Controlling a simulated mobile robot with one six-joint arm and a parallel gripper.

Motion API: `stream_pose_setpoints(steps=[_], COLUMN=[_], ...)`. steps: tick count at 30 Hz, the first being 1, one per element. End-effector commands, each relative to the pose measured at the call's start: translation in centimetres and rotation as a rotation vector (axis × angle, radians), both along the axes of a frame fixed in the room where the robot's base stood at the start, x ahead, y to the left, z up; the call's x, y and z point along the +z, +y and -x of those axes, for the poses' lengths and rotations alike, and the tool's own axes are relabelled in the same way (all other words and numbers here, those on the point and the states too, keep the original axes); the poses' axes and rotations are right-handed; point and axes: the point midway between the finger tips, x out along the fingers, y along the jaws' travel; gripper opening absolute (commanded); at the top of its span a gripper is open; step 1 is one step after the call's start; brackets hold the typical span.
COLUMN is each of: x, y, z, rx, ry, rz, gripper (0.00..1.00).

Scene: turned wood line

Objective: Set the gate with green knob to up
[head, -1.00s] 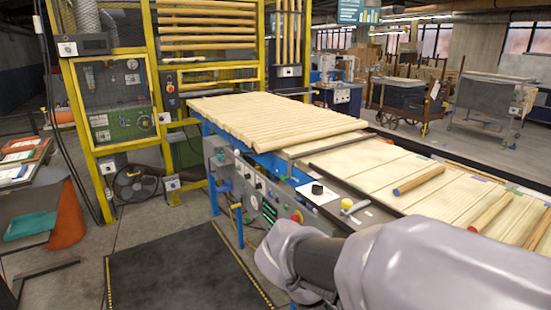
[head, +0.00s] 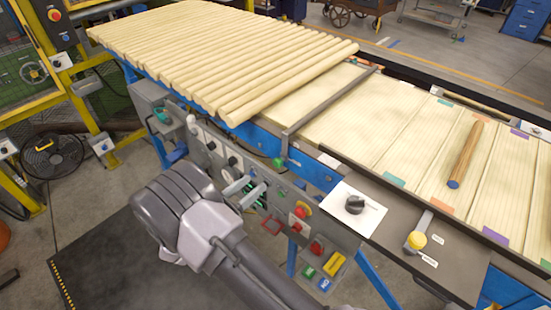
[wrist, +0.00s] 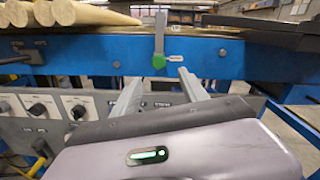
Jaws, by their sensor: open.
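The green knob (head: 279,162) is on the near side of the blue conveyor frame. A short grey lever (head: 284,146) rises from it to a grey gate bar (head: 330,103) lying across the belt, just right of the row of dowels. In the wrist view the green knob (wrist: 158,62) sits at the lower end of the upright grey lever (wrist: 159,32), beside a small white label. My gripper (head: 244,191) is open and empty in front of the control panel, left of and below the knob. In the wrist view its fingertips (wrist: 160,76) flank the knob from below, apart from it.
Pale dowels (head: 220,50) cover the left of the conveyor. Another lever with a yellow knob (head: 416,240) and a black rotary knob (head: 354,204) are to the right. The control panel (head: 235,160), with switches and buttons, is beneath the gate. A dark mat (head: 120,260) covers the floor.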

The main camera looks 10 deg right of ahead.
Motion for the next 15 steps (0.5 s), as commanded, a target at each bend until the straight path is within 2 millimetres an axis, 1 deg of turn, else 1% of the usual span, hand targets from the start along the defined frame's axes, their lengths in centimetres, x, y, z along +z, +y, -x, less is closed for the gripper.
stream_pose_setpoints(steps=[1,3,7,12,15], x=[-0.3,-0.4,-0.3,-0.2,-0.1], y=[-1.4,-3.0,-5.9,-8.5,-9.4], z=[-0.8,-2.0,-4.1,-6.1,-6.8], rx=[-0.006,-0.006,-0.006,-0.003,-0.003], ry=[-0.001,-0.001,-0.001,-0.002,-0.002], rz=[-0.001,-0.001,-0.002,-0.003,-0.003], gripper=[0.52,0.52,0.52,0.52,0.52])
